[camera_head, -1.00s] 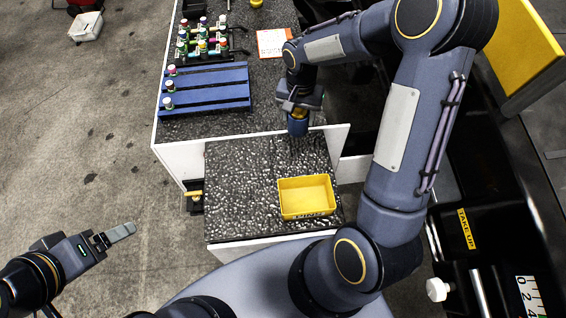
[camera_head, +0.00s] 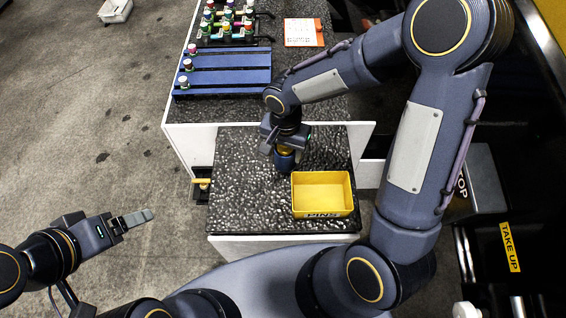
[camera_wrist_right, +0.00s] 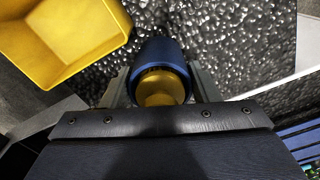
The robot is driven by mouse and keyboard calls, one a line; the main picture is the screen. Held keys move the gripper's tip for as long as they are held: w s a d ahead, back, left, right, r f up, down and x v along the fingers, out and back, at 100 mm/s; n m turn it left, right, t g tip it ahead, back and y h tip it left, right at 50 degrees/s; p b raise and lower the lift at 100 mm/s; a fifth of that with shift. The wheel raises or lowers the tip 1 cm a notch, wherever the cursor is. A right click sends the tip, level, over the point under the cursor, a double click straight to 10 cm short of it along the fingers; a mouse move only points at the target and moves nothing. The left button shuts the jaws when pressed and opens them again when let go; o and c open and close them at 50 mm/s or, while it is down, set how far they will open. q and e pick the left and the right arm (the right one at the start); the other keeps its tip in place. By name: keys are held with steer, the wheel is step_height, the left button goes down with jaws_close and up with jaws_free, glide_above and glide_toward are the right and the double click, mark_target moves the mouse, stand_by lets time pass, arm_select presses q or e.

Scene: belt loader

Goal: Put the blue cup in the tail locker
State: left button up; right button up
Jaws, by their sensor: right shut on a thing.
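The blue cup (camera_head: 285,163) is held in my right gripper (camera_head: 284,150), just above or at the black speckled top (camera_head: 240,200) of the low cabinet. In the right wrist view the blue cup (camera_wrist_right: 163,60) shows a gold-coloured end between the two fingers. My left gripper (camera_head: 138,218) is over the floor at the left, apart from everything; I cannot tell whether its fingers are together. I cannot make out for sure which thing is the tail locker; the low white cabinet has a yellow handle (camera_head: 201,183) at its left side.
A yellow bin (camera_head: 322,212), empty, stands on the low top, right of the cup; it also shows in the wrist view (camera_wrist_right: 60,70). Behind are a higher counter with a blue slatted rack (camera_head: 222,77), several small bottles (camera_head: 230,22) and an orange-edged sheet (camera_head: 303,32). The low top's left part is clear.

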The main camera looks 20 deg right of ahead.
mark_target(283, 160)
steer(key=shift+s+a+f+b, duration=0.1)
steer(key=shift+a+f+b, duration=0.1)
steer(key=shift+f+b, duration=0.65)
steer(key=shift+s+a+f+b, duration=0.15)
steer(key=shift+f+b, duration=0.25)
steer(key=shift+f, duration=0.7)
steer(key=shift+w, duration=0.1)
steer(key=shift+f, duration=0.15)
steer(key=o, duration=1.1)
steer(key=shift+o, duration=0.2)
steer(key=shift+r, duration=0.35)
step_height(283, 160, up, 12)
steer(key=shift+f, duration=0.15)
steer(key=shift+a+f, duration=0.1)
